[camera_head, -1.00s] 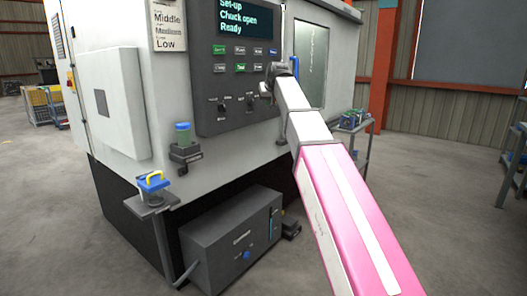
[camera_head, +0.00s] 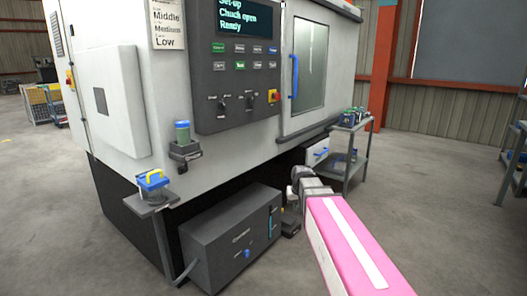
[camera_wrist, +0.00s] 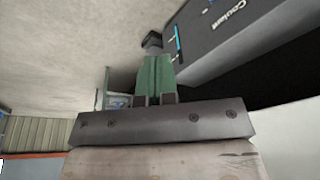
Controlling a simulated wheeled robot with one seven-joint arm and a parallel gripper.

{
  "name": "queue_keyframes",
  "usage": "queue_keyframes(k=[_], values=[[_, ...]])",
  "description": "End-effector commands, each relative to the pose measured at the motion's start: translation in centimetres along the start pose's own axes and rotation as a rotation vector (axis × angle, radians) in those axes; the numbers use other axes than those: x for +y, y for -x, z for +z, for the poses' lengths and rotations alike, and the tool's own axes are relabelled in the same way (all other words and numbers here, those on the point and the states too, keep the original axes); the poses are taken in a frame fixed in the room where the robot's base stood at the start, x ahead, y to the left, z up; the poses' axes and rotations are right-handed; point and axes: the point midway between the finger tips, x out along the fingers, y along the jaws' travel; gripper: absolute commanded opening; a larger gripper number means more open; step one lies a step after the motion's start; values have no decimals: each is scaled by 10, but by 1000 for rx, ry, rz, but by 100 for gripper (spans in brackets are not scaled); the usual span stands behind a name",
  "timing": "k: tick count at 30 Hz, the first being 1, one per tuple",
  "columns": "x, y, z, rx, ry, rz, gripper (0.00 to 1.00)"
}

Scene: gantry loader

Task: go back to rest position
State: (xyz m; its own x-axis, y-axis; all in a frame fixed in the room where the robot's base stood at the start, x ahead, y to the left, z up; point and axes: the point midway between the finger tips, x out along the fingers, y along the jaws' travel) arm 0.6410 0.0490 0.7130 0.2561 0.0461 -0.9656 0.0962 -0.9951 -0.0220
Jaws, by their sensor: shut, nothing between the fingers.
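My gripper (camera_wrist: 155,62) shows in the wrist view as two green fingers side by side, shut with nothing between them. In the head view my arm reaches in from the lower right, and its grey end with my gripper (camera_head: 296,192) is low in front of the machine, right of the grey coolant box (camera_head: 231,240). The fingers are hard to make out there. The box also shows in the wrist view (camera_wrist: 235,35), to the right of the fingers and apart from them.
The machine's control panel (camera_head: 237,85) and door with a blue handle (camera_head: 293,76) are clear of my arm. A side table (camera_head: 354,165) with parts stands behind my gripper. A small stand (camera_head: 150,203) holds a yellow-handled container. Floor at right is open.

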Motion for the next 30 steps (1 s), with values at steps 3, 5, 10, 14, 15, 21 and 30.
queue_keyframes(k=[3,5,10,14,15,21,30], values=[[11,-27,50,-61,-23,9,0],[15,-39,72,-90,-34,12,0],[27,-66,134,-170,-62,23,0],[32,-80,170,-218,-79,30,0],[33,-83,178,-228,-83,32,0],[37,-90,198,-255,-93,35,0],[37,-90,198,-255,-94,35,0]])
